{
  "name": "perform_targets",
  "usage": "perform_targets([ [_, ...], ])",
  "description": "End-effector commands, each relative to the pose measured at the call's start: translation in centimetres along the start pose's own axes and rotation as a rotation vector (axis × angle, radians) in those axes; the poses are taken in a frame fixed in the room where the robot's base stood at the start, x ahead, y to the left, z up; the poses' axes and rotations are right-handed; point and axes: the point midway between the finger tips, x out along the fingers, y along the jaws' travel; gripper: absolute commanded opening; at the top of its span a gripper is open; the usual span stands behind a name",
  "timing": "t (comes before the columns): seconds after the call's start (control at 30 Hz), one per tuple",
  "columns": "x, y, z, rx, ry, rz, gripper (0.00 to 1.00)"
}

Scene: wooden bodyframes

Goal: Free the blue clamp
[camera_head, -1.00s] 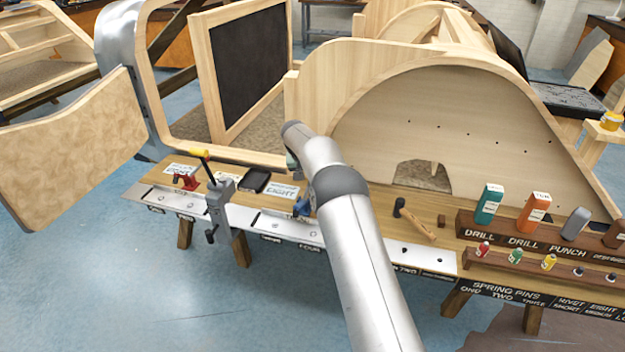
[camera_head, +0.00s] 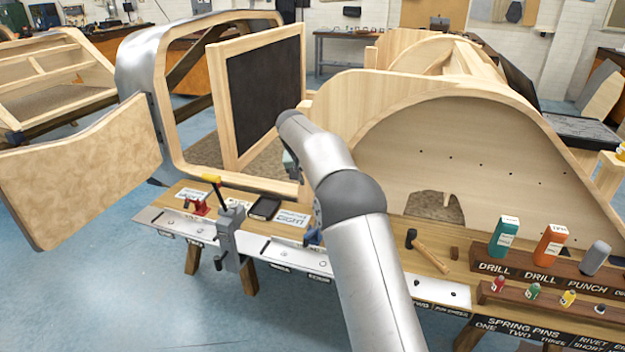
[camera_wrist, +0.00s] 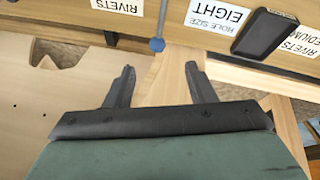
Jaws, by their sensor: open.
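My gripper (camera_wrist: 160,75) is open. Its two dark fingers stand wide apart with nothing between them, and the rod's ball is roughly centred ahead of the gap. Whether the rod is touched cannot be told, but it looks apart from the fingers. The head view hides the fingers behind my arm.
A black tray (camera_head: 264,208) lies near the HOLE SIZE EIGHT card (camera_wrist: 238,15). A hammer (camera_head: 428,252) lies right. The wooden bodyframe (camera_head: 470,150) rises behind.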

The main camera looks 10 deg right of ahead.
Motion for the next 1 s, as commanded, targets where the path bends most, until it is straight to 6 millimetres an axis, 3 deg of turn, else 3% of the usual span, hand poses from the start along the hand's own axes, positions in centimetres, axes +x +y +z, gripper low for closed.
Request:
perform_targets([
  [0.03,0.0,0.0,0.0,0.0,0.0,0.0,0.44],
  [0.13,0.5,0.7,-0.4,-0.007,0.023,0.006,0.16],
  [0.2,1.4,2.1,-1.3,-0.032,0.082,0.019,0.0],
  [0.4,4.4,9.5,-6.1,-0.269,0.443,0.086,0.0],
  [0.57,5.1,12.9,-7.1,-0.585,0.727,0.093,0.0],
  [0.67,5.3,13.5,-5.3,-0.808,0.879,0.053,0.0],
  [0.8,5.3,12.9,-0.2,-1.096,1.053,-0.069,0.0],
  [1.0,4.7,11.8,6.7,-1.325,1.194,-0.249,0.0],
])
